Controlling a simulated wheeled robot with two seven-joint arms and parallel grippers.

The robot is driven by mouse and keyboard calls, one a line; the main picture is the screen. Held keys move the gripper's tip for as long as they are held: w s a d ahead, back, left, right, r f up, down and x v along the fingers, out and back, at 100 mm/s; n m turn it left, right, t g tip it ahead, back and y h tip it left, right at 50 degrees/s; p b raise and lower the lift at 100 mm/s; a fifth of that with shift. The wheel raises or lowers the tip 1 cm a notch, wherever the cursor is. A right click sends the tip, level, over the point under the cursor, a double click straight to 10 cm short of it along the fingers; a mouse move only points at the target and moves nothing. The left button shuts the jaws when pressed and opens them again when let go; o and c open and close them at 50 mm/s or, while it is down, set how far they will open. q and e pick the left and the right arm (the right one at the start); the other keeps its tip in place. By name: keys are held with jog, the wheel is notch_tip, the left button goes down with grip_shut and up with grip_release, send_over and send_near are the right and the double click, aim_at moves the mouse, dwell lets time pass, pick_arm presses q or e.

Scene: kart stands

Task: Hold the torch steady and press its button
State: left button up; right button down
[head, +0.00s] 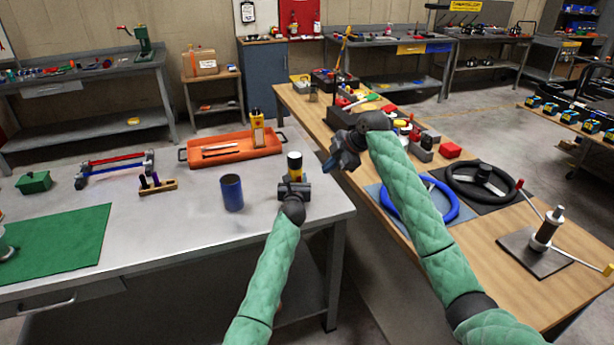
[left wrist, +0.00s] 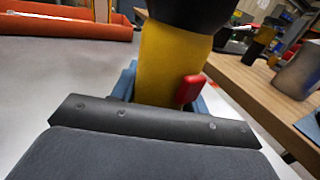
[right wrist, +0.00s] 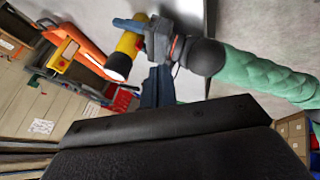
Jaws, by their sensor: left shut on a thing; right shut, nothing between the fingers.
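The torch (head: 295,163) has a yellow body and a black head and stands upright at the right end of the grey table. My left gripper (head: 294,183) is shut around its body; the left wrist view shows the blue fingers on either side of the torch (left wrist: 168,62). The red button (left wrist: 190,89) sticks out on the torch's side in that view. My right gripper (head: 329,169) is shut and empty, up and to the right of the torch, apart from it. In the right wrist view its fingers (right wrist: 158,88) show near the torch (right wrist: 126,52).
A blue cylinder (head: 231,192) stands on the table left of the torch. A wooden bench (head: 480,236) with steering wheels is on the right, across a gap. The table's front right is clear.

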aim_at(299, 179)
jog(key=w+a+f, duration=0.6)
jog(key=f, duration=0.2)
jog(key=shift+w+a, duration=0.25)
jog(key=shift+a, duration=0.15)
dwell(0.3)
